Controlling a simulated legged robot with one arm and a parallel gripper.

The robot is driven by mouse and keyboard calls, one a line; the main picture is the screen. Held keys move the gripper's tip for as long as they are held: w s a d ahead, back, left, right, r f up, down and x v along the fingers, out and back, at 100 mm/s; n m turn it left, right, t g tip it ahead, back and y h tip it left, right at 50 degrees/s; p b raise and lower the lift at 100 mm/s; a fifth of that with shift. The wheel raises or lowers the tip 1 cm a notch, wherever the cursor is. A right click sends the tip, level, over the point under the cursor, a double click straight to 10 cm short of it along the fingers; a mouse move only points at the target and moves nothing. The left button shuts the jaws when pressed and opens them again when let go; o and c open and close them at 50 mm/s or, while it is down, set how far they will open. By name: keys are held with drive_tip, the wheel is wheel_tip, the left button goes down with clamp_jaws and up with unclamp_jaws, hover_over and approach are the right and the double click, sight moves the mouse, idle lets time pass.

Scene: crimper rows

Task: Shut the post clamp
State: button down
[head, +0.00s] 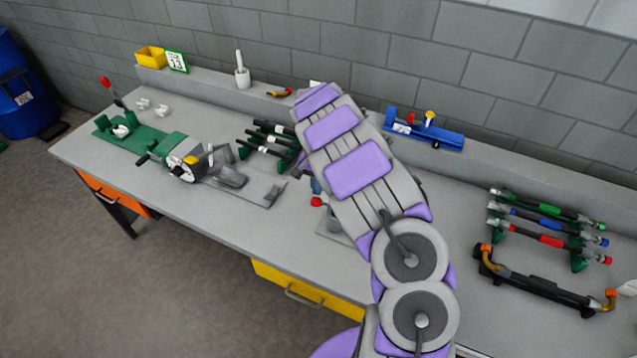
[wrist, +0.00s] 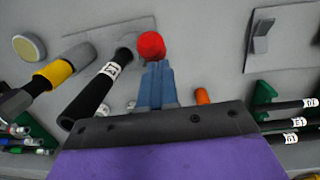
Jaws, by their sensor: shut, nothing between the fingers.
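A red ball knob (head: 316,201) shows beside my arm over the middle of the bench, near a grey base plate (head: 331,236); my arm hides most of what stands there. In the wrist view the red knob (wrist: 151,45) is just beyond the tips of my gripper (wrist: 158,66). The blue fingers are shut together and empty; I cannot tell whether they touch the knob. A black bar with a white label (wrist: 97,90) slants at the left of the fingers. I cannot tell which part is the post clamp's post, or how far its lever is open.
A grey bracket on a plate (wrist: 262,40) is at the upper right. Labelled black tubes on green stands (wrist: 290,122) are at the right. A green clamp fixture (head: 131,137) is at the bench's left, a blue fixture (head: 425,133) behind, and coloured tubes (head: 550,222) at right.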

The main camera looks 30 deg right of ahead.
sight(312, 203)
drive_tip(key=shift+d, duration=0.1)
idle(0.3)
drive_tip(key=shift+s, duration=0.15)
drive_tip(key=shift+s+a+f+t+h, duration=0.25)
drive_tip(key=shift+s+a+t+h, duration=0.15)
drive_tip(key=shift+a+h, duration=0.15)
drive_tip(key=shift+s+a+f+t+h, duration=0.3)
drive_tip(key=shift+a+t+h, duration=0.15)
drive_tip(key=shift+a, duration=0.1)
drive_tip(key=shift+s+a+f+t+h+b, duration=0.4)
drive_tip(key=shift+s+a+f+t+h, duration=0.1)
drive_tip(key=shift+a+f+h, duration=0.15)
drive_tip(key=a+f+h+b, duration=0.1)
drive_tip(key=s+a+f+t+h+b, duration=0.1)
drive_tip(key=f+b, duration=0.1)
drive_tip(key=s+a+f+t+h+b, duration=0.1)
drive_tip(key=shift+s+f+t+b, duration=0.1)
drive_tip(key=shift+f+t+b, duration=0.15)
drive_tip(key=shift+b, duration=0.15)
drive_tip(key=shift+s+d, duration=0.1)
drive_tip(key=shift+s, duration=0.1)
